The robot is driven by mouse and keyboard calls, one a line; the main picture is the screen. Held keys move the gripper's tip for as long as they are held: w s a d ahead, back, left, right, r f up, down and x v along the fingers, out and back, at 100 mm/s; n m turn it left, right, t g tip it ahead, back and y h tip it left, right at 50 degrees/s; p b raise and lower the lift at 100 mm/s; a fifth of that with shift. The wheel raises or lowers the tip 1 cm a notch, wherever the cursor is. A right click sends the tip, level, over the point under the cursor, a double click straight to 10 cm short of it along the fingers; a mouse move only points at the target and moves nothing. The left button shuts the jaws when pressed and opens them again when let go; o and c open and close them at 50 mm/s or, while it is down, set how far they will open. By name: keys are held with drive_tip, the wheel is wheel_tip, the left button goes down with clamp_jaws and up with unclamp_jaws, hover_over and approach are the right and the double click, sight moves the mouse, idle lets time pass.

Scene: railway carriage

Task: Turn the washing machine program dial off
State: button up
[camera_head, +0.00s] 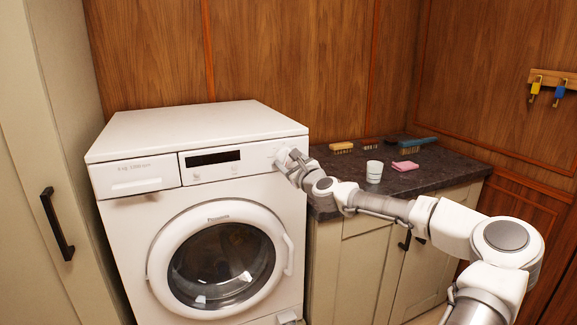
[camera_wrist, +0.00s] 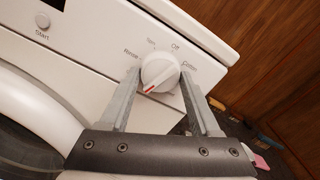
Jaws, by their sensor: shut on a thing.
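The white washing machine (camera_head: 198,150) stands left of centre in the head view, its round door closed. Its white program dial (camera_wrist: 160,70) shows in the wrist view, with the labels Rinse, Off and Cotton and another short label around it. A red mark on the dial points to the lower left of that picture, away from the Off label (camera_wrist: 175,46). My gripper (camera_wrist: 160,75) has one finger on each side of the dial and is shut on it. In the head view my gripper (camera_head: 289,164) is at the panel's right end and largely hides the dial.
A dark worktop (camera_head: 430,180) to the right bears a white cup (camera_head: 374,172), a pink cloth (camera_head: 405,166) and several brushes. A Start button (camera_wrist: 43,20) lies left of the dial. A tall cabinet (camera_head: 45,130) stands close on the left.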

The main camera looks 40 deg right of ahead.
drive_tip(key=n+b, duration=0.3)
drive_tip(key=n, duration=0.2)
drive_tip(key=shift+f+n, duration=0.1)
drive_tip(key=shift+n, duration=0.3)
drive_tip(key=n+b, duration=0.2)
drive_tip(key=n, duration=0.3)
drive_tip(key=shift+b, duration=0.3)
drive_tip(key=n+b, duration=0.2)
drive_tip(key=n, duration=0.3)
drive_tip(key=shift+n, duration=0.4)
drive_tip(key=n, duration=0.1)
drive_tip(key=n+b, duration=0.1)
drive_tip(key=n, duration=0.2)
drive_tip(key=shift+r, duration=0.25)
drive_tip(key=n, duration=0.6)
drive_tip(key=shift+r, duration=0.15)
drive_tip(key=n, duration=0.4)
drive_tip(key=shift+a+n, duration=0.1)
drive_tip(key=shift+n, duration=0.2)
drive_tip(key=n, duration=0.4)
drive_tip(key=shift+a, duration=0.1)
drive_tip(key=shift+n+b, duration=0.85)
drive_tip(key=shift+n, duration=1.45)
